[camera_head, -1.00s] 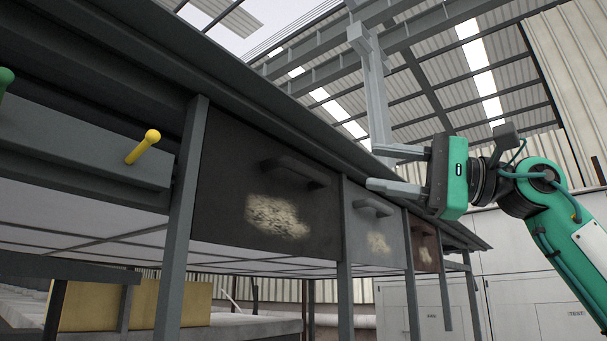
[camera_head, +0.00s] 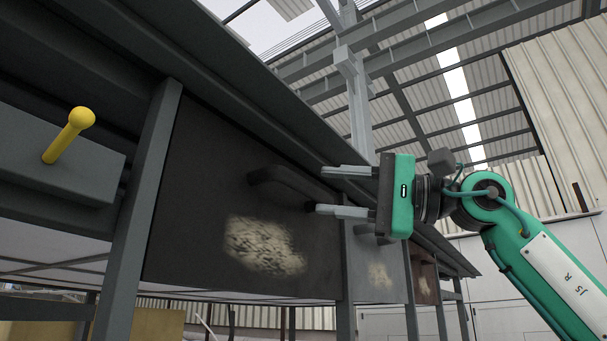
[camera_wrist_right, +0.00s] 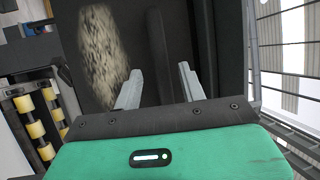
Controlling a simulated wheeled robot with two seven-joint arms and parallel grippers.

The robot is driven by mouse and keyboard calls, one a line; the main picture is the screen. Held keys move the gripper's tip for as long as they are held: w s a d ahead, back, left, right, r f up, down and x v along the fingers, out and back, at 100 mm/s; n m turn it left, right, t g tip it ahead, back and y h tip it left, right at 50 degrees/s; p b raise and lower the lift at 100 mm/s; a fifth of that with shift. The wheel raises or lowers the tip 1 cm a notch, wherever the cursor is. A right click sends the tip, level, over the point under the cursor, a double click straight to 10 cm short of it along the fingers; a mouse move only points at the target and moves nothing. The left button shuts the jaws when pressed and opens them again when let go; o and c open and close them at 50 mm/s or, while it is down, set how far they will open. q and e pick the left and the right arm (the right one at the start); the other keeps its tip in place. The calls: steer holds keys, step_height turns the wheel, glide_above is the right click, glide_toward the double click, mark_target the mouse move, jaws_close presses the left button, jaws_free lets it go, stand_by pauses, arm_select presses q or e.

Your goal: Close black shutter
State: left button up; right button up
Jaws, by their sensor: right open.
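The black shutter (camera_head: 205,190) is a dark flat panel with a worn pale patch, set between grey posts under the slab's edge. Its long dark handle (camera_head: 283,187) sticks out near its top. My right gripper (camera_head: 318,190) is open, its two grey fingers pointing left towards the handle's right end. In the right wrist view the handle (camera_wrist_right: 158,55) runs lengthwise between the directions of the two fingers (camera_wrist_right: 160,82), with the pale patch to its left. I cannot tell whether the fingers touch the handle. My left gripper is not in view.
A grey shutter (camera_head: 372,262) and a reddish-brown one (camera_head: 424,280) stand farther right in the same row. A yellow knob (camera_head: 68,135) sticks out from a grey beam at left. Grey posts (camera_head: 142,215) separate the panels.

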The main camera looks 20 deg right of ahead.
mark_target(312, 187)
steer(key=p+x, duration=0.1)
steer(key=x, duration=0.3)
steer(key=shift+w+r+p, duration=0.1)
steer(key=shift+r+p, duration=0.1)
steer(key=shift+p, duration=0.1)
steer(key=shift+a, duration=0.45)
steer(key=shift+w+f, duration=0.1)
steer(key=shift+w, duration=0.15)
steer(key=shift+s, duration=0.1)
jaws_close()
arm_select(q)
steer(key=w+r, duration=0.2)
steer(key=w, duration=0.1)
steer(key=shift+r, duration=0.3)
